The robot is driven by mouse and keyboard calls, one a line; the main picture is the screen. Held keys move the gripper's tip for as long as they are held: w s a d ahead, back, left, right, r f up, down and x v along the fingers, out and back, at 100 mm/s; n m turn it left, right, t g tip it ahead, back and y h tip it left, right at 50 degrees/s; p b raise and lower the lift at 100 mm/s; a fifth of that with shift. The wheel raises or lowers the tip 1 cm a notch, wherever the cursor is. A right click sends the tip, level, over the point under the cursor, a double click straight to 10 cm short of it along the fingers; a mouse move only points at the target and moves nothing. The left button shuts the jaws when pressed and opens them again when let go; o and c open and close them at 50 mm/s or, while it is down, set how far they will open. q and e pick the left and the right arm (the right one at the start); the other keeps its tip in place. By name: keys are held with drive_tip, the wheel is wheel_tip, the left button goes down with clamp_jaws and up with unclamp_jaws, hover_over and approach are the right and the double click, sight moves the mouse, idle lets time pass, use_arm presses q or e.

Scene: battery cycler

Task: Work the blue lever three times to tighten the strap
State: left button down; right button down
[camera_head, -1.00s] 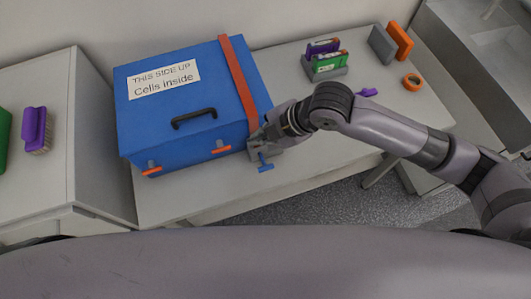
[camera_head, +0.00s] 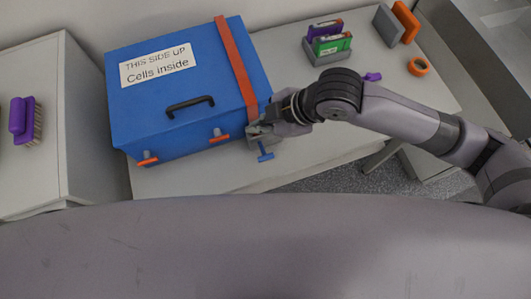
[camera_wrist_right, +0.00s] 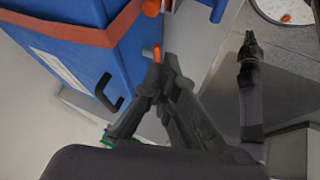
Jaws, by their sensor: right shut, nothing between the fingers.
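The blue box (camera_head: 150,97) stands on the table with an orange-red strap (camera_head: 238,70) over its right end. The blue lever (camera_head: 265,153) sticks out low at the box's front right corner, below the strap. My right gripper (camera_head: 256,131) is at that corner, just above the lever. In the right wrist view its fingertips (camera_wrist_right: 165,62) are together with nothing between them. A blue piece at the top edge there may be the lever; contact with it does not show. What looks like my left gripper (camera_wrist_right: 250,45) hangs over the floor in that view, its jaws unclear.
The box has a black handle (camera_head: 190,106) and orange latches (camera_head: 219,136) in front. Behind my right arm are a grey holder (camera_head: 327,55) with packs, an orange ring (camera_head: 418,67) and upright plates (camera_head: 386,24). A purple brush (camera_head: 24,120) is on the left cabinet (camera_head: 85,120).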

drive_tip(key=b, duration=0.6)
hover_over(264, 155)
drive_tip(key=f, duration=0.6)
drive_tip(key=shift+w+a+f, duration=0.2)
drive_tip(key=shift+w+f, duration=0.05)
drive_tip(key=shift+s+d+f+b, duration=0.1)
drive_tip(key=shift+s+f+b, duration=0.1)
drive_tip(key=shift+f, duration=0.25)
drive_tip(key=shift+s+f+b, duration=0.1)
drive_tip(key=shift+f+b, duration=0.1)
drive_tip(key=shift+f, duration=0.2)
drive_tip(key=shift+f, duration=0.35)
